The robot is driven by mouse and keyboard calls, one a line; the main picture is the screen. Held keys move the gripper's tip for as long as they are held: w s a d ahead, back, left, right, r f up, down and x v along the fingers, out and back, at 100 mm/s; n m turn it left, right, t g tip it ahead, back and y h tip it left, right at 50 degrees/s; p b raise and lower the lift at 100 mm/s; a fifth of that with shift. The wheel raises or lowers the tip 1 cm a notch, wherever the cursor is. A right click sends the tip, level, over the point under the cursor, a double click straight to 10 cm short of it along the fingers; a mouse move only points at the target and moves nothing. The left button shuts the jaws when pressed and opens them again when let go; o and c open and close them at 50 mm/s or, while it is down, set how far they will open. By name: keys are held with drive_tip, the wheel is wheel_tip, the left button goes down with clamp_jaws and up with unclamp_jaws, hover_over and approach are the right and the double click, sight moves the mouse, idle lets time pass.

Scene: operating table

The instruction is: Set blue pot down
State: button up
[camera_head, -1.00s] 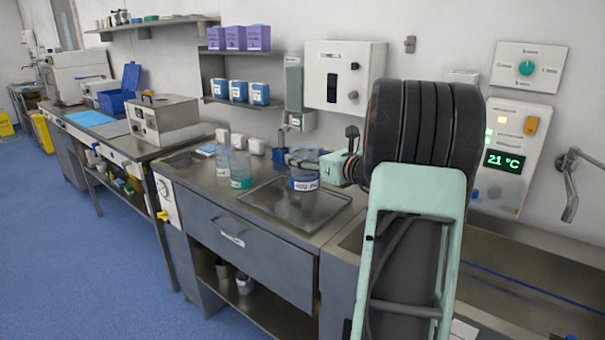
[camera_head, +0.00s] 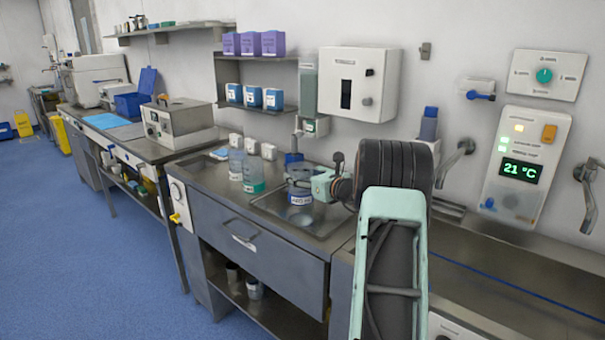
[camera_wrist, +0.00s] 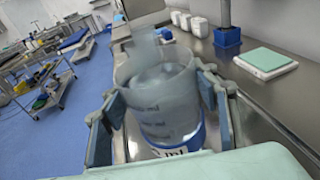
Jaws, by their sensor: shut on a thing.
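The blue pot (camera_head: 300,196) is a clear beaker-like vessel with a blue band and a white label low on its side. It is upright over the shallow metal tray area (camera_head: 262,205) of the counter. My gripper (camera_head: 303,180) is shut on it from the right. In the wrist view the pot (camera_wrist: 165,108) sits between both fingers (camera_wrist: 160,98), with blue around its base. I cannot tell whether its bottom touches the surface.
Two clear bottles, one with green at its base (camera_head: 253,176), stand left of the pot. Small white containers (camera_head: 268,151) line the wall behind. A blue-based holder (camera_wrist: 227,38) and a pale green-topped block (camera_wrist: 265,62) stand nearby. A sink trough (camera_head: 500,270) lies right.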

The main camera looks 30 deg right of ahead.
drive_tip(key=shift+w+f, duration=0.2)
drive_tip(key=shift+f, duration=1.55)
drive_tip(key=shift+f, duration=0.1)
drive_tip(key=o, duration=1.3)
drive_tip(key=shift+o, duration=0.2)
drive_tip(key=shift+s+d, duration=0.1)
drive_tip(key=shift+s, duration=0.1)
drive_tip(key=s+d+r, duration=0.1)
drive_tip(key=s+r, duration=0.1)
drive_tip(key=s, duration=0.9)
drive_tip(key=shift+s+b, duration=0.2)
drive_tip(key=shift+b, duration=0.1)
